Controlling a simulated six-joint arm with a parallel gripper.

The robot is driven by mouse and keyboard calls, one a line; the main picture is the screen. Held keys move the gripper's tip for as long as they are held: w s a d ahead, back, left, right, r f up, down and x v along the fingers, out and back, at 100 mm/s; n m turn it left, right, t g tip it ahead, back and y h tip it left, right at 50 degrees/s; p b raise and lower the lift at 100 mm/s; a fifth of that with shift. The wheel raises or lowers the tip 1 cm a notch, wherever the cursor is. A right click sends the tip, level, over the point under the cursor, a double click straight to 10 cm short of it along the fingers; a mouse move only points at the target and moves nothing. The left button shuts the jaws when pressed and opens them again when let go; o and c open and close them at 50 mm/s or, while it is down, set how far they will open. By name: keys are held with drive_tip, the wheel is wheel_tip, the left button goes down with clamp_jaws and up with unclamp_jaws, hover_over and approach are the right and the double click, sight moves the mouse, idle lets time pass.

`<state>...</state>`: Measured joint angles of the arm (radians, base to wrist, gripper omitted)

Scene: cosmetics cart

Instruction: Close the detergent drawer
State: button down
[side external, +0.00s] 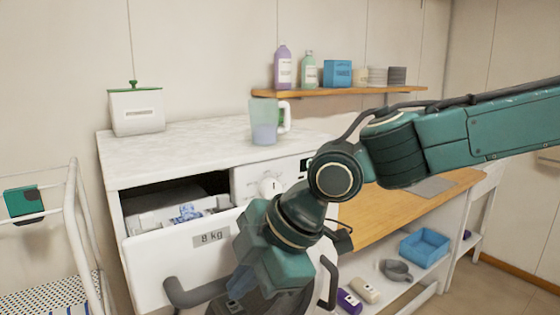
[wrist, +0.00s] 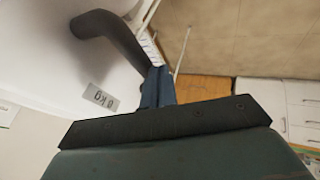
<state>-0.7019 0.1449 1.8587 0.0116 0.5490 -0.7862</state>
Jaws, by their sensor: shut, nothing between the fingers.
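The white detergent drawer (side external: 150,256) is pulled out of the washing machine, and its inside shows behind the front panel. The front has an "8 kg" label and a dark curved handle (side external: 192,293). My gripper (side external: 238,285) is low in front of the drawer front, to the right of the handle; its fingertips are hard to make out there. In the wrist view the blue fingers (wrist: 157,87) are together and empty, close to the end of the dark handle (wrist: 110,32). I cannot tell whether they touch it. The drawer front (wrist: 40,62) also shows there, with its label.
A measuring jug (side external: 264,122) and a white lidded box (side external: 136,110) stand on the machine top. A white cart (side external: 75,215) stands left of the drawer. Bottles sit on a wall shelf (side external: 345,89). A wooden counter (side external: 385,215) and a blue bin (side external: 424,247) are at right.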

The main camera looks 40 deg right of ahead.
drive_tip(key=w, duration=1.8)
drive_tip(key=shift+w, duration=0.4)
drive_tip(key=shift+d, duration=0.1)
drive_tip(key=shift+s+r, duration=0.25)
drive_tip(key=shift+s, duration=0.9)
drive_tip(key=shift+s+r, duration=0.2)
drive_tip(key=shift+s, duration=0.95)
drive_tip(key=v, duration=1)
